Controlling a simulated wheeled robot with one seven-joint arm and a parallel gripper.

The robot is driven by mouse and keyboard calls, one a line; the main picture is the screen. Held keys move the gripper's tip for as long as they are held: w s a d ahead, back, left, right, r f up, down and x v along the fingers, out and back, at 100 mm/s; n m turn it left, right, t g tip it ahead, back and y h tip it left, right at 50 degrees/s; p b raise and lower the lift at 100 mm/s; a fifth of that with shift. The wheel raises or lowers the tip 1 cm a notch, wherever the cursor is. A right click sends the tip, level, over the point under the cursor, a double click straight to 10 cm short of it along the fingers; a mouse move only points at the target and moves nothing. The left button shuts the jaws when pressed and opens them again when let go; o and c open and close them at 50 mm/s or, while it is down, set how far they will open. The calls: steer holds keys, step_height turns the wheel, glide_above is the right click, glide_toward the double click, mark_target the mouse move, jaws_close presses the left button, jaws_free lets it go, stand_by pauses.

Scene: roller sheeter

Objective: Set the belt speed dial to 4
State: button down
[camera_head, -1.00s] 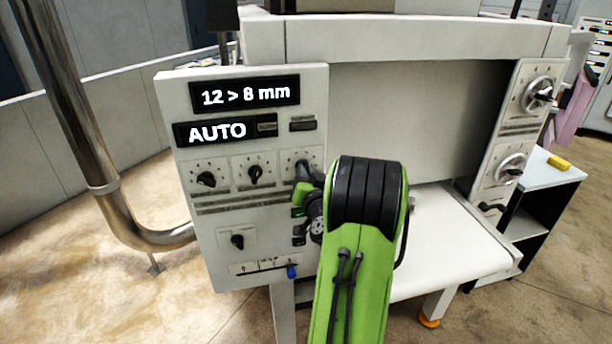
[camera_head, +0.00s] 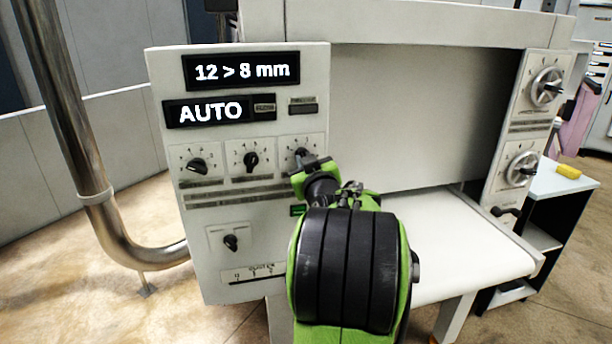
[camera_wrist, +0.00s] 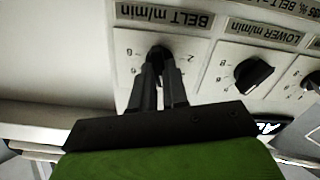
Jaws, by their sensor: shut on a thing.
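The belt speed dial (camera_wrist: 157,52) is a black knob on a white numbered plate, under a label reading BELT m/min, upside down in the wrist view. In the head view it is the right-hand dial (camera_head: 302,153) of the upper row, partly covered by my gripper (camera_head: 306,166). My gripper (camera_wrist: 162,62) is shut on the knob, with one finger on each side. A 2 shows to the right of the knob and a 6 to the left in the wrist view. The knob's pointer is hidden by the fingers, so its setting cannot be read.
The lower-speed dial (camera_wrist: 254,74) sits close beside the belt dial, also shown as the middle dial (camera_head: 251,160). The upper display (camera_head: 241,71) reads 12 > 8 mm, and the lower display (camera_head: 209,112) reads AUTO. A metal pipe (camera_head: 72,110) stands left of the panel.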

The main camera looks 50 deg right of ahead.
steer(key=shift+b, duration=0.3)
steer(key=c, duration=1.1)
jaws_free()
steer(key=shift+c, duration=0.2)
steer(key=shift+s+a, duration=0.1)
steer(key=b+v, duration=0.3)
steer(key=v, duration=1.2)
steer(key=shift+s, duration=0.2)
steer(key=shift+a, duration=0.1)
